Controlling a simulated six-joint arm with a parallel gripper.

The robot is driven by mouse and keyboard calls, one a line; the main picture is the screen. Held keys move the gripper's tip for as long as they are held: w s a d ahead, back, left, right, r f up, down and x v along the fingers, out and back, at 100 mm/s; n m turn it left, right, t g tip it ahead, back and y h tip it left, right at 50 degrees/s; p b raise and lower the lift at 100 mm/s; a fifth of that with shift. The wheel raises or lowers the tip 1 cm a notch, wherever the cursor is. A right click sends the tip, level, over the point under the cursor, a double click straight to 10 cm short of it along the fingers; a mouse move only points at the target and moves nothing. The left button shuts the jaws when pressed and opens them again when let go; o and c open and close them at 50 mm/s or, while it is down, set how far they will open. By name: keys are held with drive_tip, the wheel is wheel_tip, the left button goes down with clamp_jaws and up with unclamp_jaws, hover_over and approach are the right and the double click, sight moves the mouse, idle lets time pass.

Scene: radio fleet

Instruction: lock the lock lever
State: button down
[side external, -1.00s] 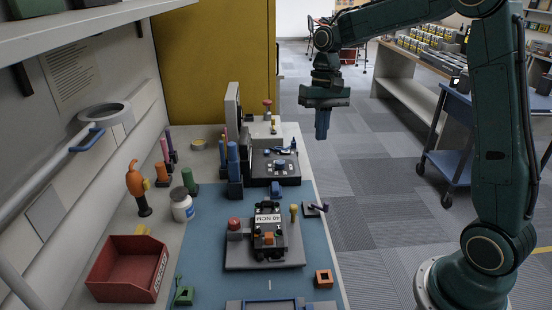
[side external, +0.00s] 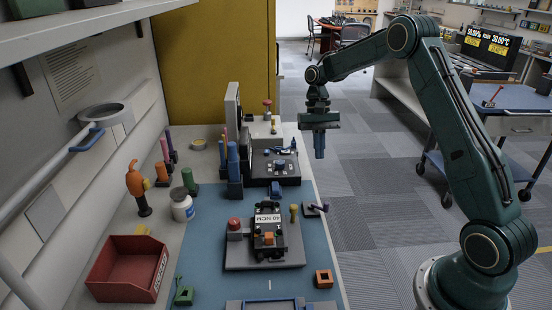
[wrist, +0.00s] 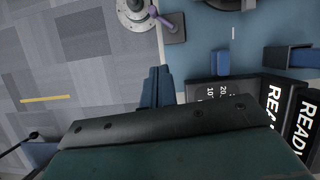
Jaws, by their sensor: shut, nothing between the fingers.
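A small purple lever (side external: 320,207) on a dark grey base plate (side external: 309,211) sits at the right edge of the blue mat; I take it as the lock lever, though no label shows this. It points to the right.
A fixture (side external: 262,258) holding a black radio (side external: 268,228) stands left of the lever. A red bin (side external: 128,268) stands front left. Open floor lies right.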

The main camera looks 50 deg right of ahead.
sight(323, 209)
drive_tip(key=shift+f, duration=0.1)
idle(0.3)
drive_tip(key=x, duration=0.9)
drive_tip(key=shift+s+a+f, duration=0.1)
drive_tip(key=shift+a, duration=0.05)
drive_tip(key=shift+s+a+f, duration=0.25)
drive_tip(key=shift+s+a, duration=0.2)
drive_tip(key=shift+s, duration=0.1)
drive_tip(key=shift+s+a, duration=0.85)
drive_tip(key=shift+s, duration=0.2)
drive_tip(key=shift+s+a+m+t+y, duration=0.1)
drive_tip(key=shift+m+t+y, duration=0.05)
drive_tip(key=shift+m, duration=0.4)
drive_tip(key=shift+s+a+m+t+y, duration=0.1)
drive_tip(key=shift+a+m+t+y, duration=0.05)
drive_tip(key=shift+m, duration=0.4)
drive_tip(key=shift+s+a+m+t, duration=0.2)
drive_tip(key=shift+m+t, duration=0.1)
drive_tip(key=shift+m, duration=0.7)
drive_tip(key=m+t, duration=0.1)
drive_tip(key=m, duration=0.1)
drive_tip(key=a+m+y, duration=0.1)
drive_tip(key=m, duration=0.2)
drive_tip(key=shift+s+a+t, duration=0.15)
drive_tip(key=shift+a+t, duration=0.05)
drive_tip(key=shift+t, duration=0.2)
drive_tip(key=shift+d, duration=0.15)
